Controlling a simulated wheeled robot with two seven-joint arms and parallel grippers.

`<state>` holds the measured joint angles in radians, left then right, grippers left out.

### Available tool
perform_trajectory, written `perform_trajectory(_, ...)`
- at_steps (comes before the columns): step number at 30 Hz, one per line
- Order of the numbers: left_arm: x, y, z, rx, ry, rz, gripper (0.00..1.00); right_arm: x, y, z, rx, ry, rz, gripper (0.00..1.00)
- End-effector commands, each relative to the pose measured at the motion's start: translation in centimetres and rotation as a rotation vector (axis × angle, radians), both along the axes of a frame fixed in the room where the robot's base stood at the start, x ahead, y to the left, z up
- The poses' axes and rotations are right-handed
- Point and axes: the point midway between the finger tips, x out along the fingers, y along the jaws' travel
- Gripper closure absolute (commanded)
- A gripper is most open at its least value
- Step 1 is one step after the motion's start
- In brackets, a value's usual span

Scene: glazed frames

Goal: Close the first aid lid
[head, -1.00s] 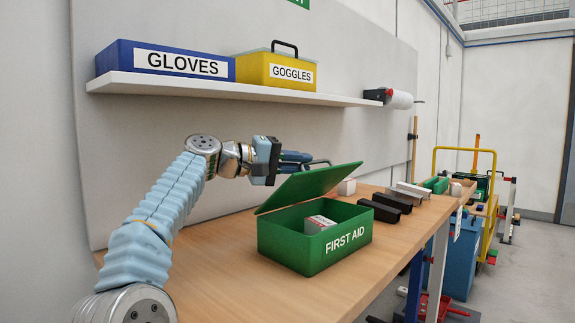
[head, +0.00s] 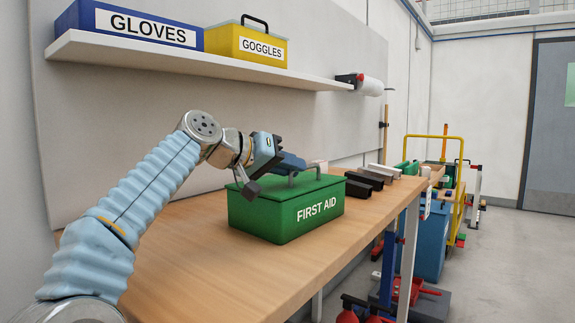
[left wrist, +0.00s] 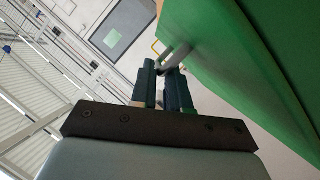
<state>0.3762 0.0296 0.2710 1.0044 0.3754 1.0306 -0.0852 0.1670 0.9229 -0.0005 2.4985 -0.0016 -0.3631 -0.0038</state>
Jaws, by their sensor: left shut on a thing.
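The green first aid box (head: 287,217) stands on the wooden workbench. Its green lid (head: 318,184) lies down over the box, level or nearly so, and the inside is hidden. A grey handle (head: 314,167) stands on top of the lid. My left gripper (head: 297,166) is at the handle, above the lid, and its fingers are shut on the handle. In the left wrist view the fingers (left wrist: 165,85) meet at the grey handle (left wrist: 177,57) beside the green lid (left wrist: 235,65). My right gripper is not in view.
Black and grey bins (head: 362,182) stand behind the box along the bench (head: 195,262). A shelf (head: 200,67) above holds the blue gloves box (head: 128,25) and the yellow goggles box (head: 245,45). The bench in front of the first aid box is clear.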

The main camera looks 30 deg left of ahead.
Motion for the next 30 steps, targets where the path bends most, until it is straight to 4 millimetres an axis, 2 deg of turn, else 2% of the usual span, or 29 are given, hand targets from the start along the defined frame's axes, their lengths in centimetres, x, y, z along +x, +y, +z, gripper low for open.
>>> perform_trajectory(5, 0.0, 0.1, -0.1, 0.002, 0.001, 0.002, 1.00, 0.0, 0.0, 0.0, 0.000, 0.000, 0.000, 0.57)
perform_trajectory(6, 0.0, 0.1, -0.1, 0.001, 0.001, 0.002, 0.78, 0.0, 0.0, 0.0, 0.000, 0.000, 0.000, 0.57)
perform_trajectory(9, 0.0, 0.1, -0.1, 0.001, 0.001, 0.002, 0.64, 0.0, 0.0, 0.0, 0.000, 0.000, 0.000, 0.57)
perform_trajectory(20, -0.5, 0.3, 0.2, 0.001, 0.000, 0.003, 0.64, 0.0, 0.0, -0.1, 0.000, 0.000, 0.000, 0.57)
perform_trajectory(23, -1.8, 0.8, 0.6, 0.002, -0.001, 0.004, 0.64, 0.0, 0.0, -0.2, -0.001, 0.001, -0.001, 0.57)
perform_trajectory(30, -6.9, 2.9, 2.6, 0.002, -0.003, 0.006, 0.64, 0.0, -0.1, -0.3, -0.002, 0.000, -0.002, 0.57)
